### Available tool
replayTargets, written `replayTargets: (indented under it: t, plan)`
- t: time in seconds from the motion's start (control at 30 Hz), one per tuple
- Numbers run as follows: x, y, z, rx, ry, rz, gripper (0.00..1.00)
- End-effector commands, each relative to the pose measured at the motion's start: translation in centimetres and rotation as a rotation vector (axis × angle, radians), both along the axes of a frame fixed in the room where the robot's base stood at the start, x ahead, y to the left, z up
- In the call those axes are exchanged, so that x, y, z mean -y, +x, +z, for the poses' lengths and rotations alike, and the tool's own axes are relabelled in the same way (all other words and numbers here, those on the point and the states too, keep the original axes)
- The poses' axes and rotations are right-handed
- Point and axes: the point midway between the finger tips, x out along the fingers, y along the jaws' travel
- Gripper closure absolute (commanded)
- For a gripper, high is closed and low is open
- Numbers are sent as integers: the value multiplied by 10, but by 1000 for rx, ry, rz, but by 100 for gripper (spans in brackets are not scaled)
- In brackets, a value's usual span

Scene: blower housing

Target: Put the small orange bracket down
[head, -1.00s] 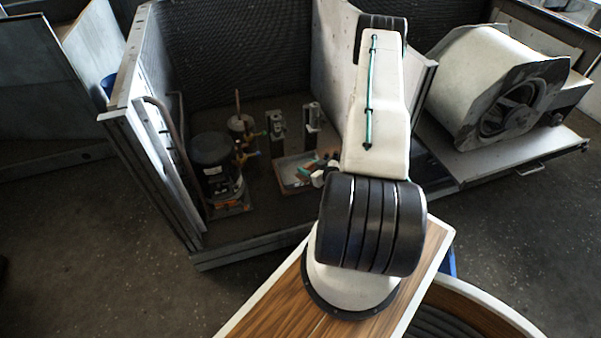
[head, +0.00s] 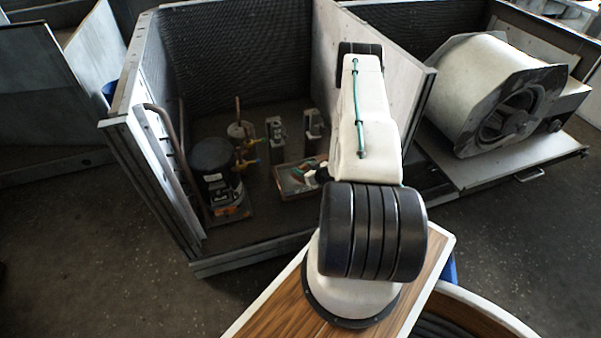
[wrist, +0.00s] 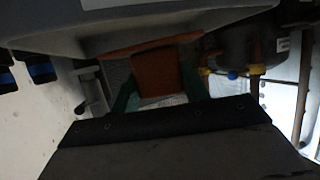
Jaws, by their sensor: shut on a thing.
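The small orange bracket (wrist: 158,72) is between the two green fingers of my gripper (wrist: 158,88) in the wrist view. My gripper is shut on it. In the head view my gripper is small and partly hidden by my own arm, over or close to a shallow tray (head: 288,194) on the floor of the open housing. I cannot make out the bracket clearly there. I cannot tell whether the bracket touches anything below it.
A black compressor (head: 212,170) with brass fittings stands left of the tray. Two grey metal stands (head: 276,132) (head: 313,125) are behind the tray. A grey panel (head: 365,50) rises to the right, and a large white blower (head: 490,85) sits beyond it.

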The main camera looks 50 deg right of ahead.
Motion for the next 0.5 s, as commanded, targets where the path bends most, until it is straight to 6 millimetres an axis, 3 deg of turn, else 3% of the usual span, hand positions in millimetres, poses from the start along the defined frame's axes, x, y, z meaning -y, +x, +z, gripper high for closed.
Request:
replayTargets:
  t: [0.2, 0.33, 0.5]
  plan:
    - [2, 21, -2, 2, 0, 2, 80]
    - [2, 19, -25, -1, 3, -2, 80]
    - [3, 20, -37, 0, 1, -1, 80]
